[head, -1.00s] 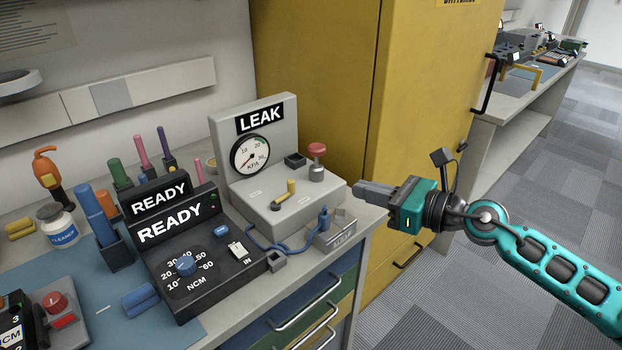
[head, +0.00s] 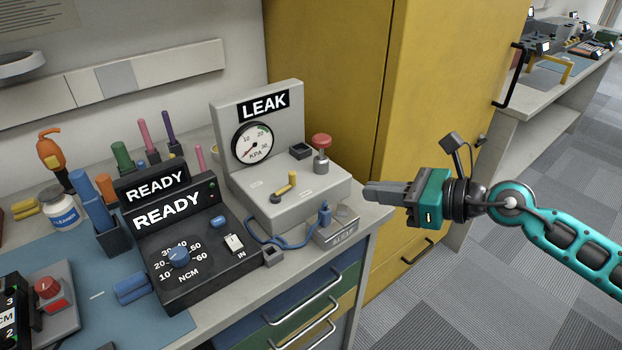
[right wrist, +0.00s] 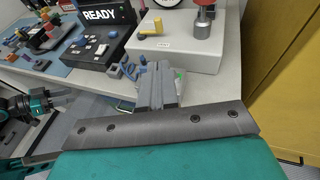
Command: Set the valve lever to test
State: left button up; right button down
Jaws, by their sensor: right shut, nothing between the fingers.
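The grey tester (head: 290,205) with a LEAK display and a round KPA gauge (head: 252,143) stands on the bench. Its yellow valve lever (head: 287,184) lies on the top face, angled toward the upper right of the head view. The lever also shows in the right wrist view (right wrist: 156,27). Its position labels are too small to read. My right gripper (head: 369,191) is shut and empty, just right of the tester and apart from the lever; its fingers (right wrist: 158,84) point toward the tester. In the right wrist view, part of my left gripper (right wrist: 45,104) shows at the left, its jaws unclear.
A red-topped knob (head: 321,148) stands on the tester behind and right of the lever. A black READY unit (head: 170,265) sits to the left. A blue cable (head: 275,243) and a small grey tray (head: 335,232) lie in front. A yellow cabinet (head: 330,60) rises behind.

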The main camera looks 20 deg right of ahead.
jog(key=x, duration=0.9)
jog(key=r+p+x, duration=0.1)
jog(key=x, duration=0.3)
jog(key=shift+w+a+f, duration=0.1)
jog(key=shift+w+a, duration=0.25)
pick_arm(q)
jog(key=shift+s+a+r, duration=0.2)
jog(key=shift+a+r, duration=0.05)
jog(key=shift+a, duration=0.05)
jog(key=shift+d+f, duration=0.1)
